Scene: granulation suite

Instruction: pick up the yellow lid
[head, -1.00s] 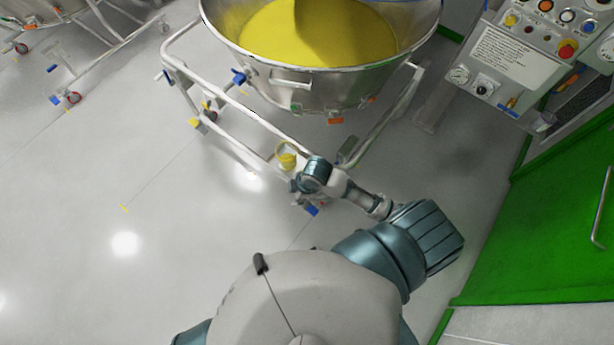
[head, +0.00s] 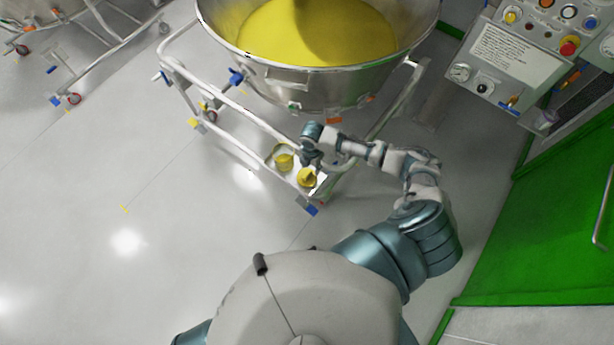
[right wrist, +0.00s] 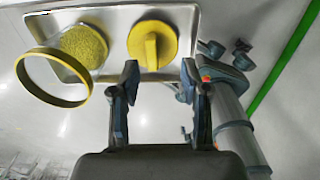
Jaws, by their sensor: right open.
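The yellow lid (right wrist: 152,45) is round with a raised bar across its top. It lies on a shiny metal tray (right wrist: 114,15) in the right wrist view. In the head view it shows small (head: 307,178), just below my right gripper (head: 311,159). In the right wrist view my right gripper (right wrist: 158,82) is open and empty. Its two fingers are apart, with the lid beyond and between their tips; no contact shows. Left of the lid is what looks like an open container with a yellow rim (right wrist: 22,70) and yellow granules inside. My left gripper is not in view.
A large steel bowl (head: 300,90) of yellow powder stands on a wheeled tubular frame (head: 225,100) above and behind the tray. A control panel (head: 520,60) and green cabinet (head: 570,180) are on the right.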

